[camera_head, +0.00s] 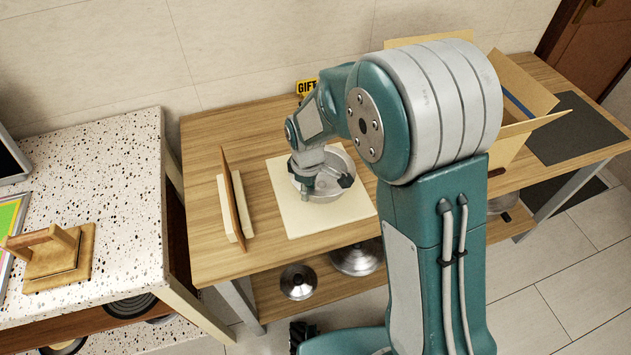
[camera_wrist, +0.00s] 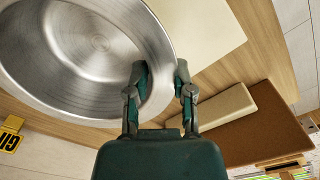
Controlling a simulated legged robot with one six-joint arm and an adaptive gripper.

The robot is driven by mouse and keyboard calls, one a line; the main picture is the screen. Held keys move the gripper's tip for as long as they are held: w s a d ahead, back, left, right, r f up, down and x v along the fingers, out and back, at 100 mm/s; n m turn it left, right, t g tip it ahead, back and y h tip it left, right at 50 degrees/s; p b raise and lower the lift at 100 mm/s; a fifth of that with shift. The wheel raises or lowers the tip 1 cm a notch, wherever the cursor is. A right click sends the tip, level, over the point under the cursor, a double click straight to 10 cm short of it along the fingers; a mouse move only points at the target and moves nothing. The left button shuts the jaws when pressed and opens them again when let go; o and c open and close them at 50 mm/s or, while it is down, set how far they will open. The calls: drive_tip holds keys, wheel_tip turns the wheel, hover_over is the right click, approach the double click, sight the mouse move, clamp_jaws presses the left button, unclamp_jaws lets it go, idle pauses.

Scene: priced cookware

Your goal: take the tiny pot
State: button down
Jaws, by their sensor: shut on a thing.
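A small silver metal pot (camera_head: 340,161) stands on a cream square mat (camera_head: 290,216) on the wooden table. It also shows in the wrist view (camera_wrist: 90,45), open side toward the camera, with a brushed inner floor. My gripper (camera_head: 322,186) is at the pot's near side. In the wrist view my gripper (camera_wrist: 160,85) has one finger inside the pot and one outside, shut on its rim. My arm hides part of the pot in the head view. I cannot tell whether the pot's base touches the mat.
A brown board with cream blocks (camera_head: 235,200) stands left of the mat. A yellow GIFT sign (camera_head: 306,87) is behind. An open cardboard box (camera_head: 520,90) is at the right. Metal lids or pots (camera_head: 298,281) sit on the lower shelf. A speckled counter (camera_head: 100,180) is at left.

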drive_tip(key=shift+r, duration=0.1)
drive_tip(key=shift+a+r, duration=0.15)
drive_tip(key=shift+r, duration=0.1)
wheel_tip(320, 180, up, 2)
drive_tip(key=shift+r, duration=0.25)
drive_tip(key=s+d+r, duration=0.1)
drive_tip(key=s+r, duration=0.8)
drive_tip(key=s, duration=0.5)
drive_tip(key=shift+r, duration=0.4)
